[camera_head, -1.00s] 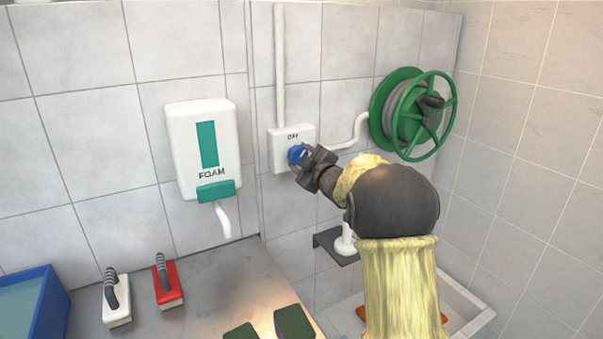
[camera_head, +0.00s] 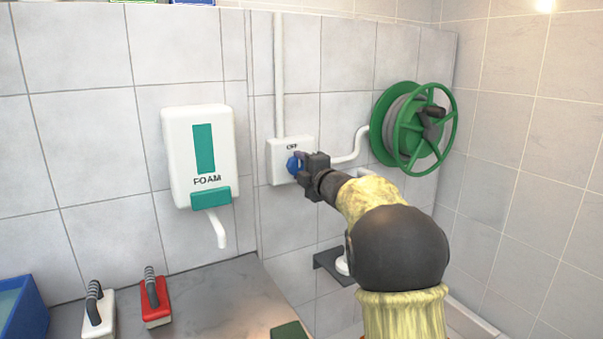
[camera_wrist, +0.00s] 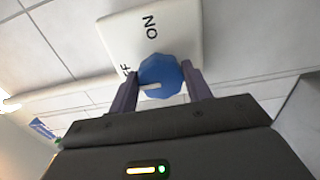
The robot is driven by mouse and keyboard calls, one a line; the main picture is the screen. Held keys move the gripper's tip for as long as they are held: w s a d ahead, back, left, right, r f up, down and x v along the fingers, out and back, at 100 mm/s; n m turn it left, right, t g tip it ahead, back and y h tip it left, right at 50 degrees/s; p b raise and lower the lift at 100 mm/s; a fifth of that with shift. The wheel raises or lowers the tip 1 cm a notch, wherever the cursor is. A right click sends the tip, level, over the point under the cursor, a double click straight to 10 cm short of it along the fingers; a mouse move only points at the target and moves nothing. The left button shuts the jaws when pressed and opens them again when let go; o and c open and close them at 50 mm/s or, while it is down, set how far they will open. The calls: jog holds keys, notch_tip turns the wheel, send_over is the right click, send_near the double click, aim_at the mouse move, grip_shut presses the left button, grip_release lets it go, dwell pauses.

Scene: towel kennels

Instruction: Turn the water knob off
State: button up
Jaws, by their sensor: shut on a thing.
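The blue water knob (camera_head: 293,165) sits on a white wall box (camera_head: 279,172) marked OFF at its top. My gripper (camera_head: 303,164) reaches it from the right. In the wrist view the faceted blue knob (camera_wrist: 165,71) is between my two dark fingers, which are shut on its sides. A short white mark on the knob points toward the picture's left, close to the partly hidden OFF label (camera_wrist: 126,70). The ON label (camera_wrist: 151,26) is clear on the plate (camera_wrist: 185,30).
A green hose reel (camera_head: 410,128) is on the wall to the right. A white foam dispenser (camera_head: 200,150) hangs to the left. Below are a red-based brush (camera_head: 156,305), a white-based brush (camera_head: 98,318) and a blue tub (camera_head: 28,318) by a grey counter (camera_head: 220,290).

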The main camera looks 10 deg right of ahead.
jog(key=shift+f, duration=0.1)
jog(key=o, duration=1)
jog(key=shift+c, duration=0.2)
jog(key=shift+s, duration=0.15)
jog(key=b+v, duration=0.1)
jog(key=v, duration=1.6)
